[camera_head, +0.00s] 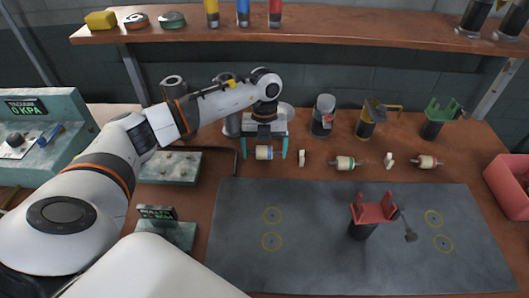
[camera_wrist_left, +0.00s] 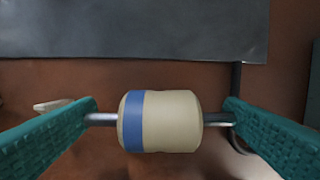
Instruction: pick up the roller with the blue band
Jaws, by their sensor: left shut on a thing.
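The roller with the blue band (camera_head: 264,153) is cream-coloured and sits between the teal fingers of my left gripper (camera_head: 264,150). In the left wrist view the roller (camera_wrist_left: 160,121) shows its blue band on the left side. Its metal axle ends reach the two teal fingers of the left gripper (camera_wrist_left: 160,120), which is shut on them. The roller is over the brown bench behind the dark mat; I cannot tell whether it is clear of the bench. My right gripper is not in view.
Two other rollers, one with a green band (camera_head: 344,162) and one with a red band (camera_head: 426,161), lie to the right. A red stand (camera_head: 373,212) is on the dark mat (camera_head: 310,230). A shelf (camera_head: 310,25) runs along the back. A pink bin (camera_head: 510,200) is at far right.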

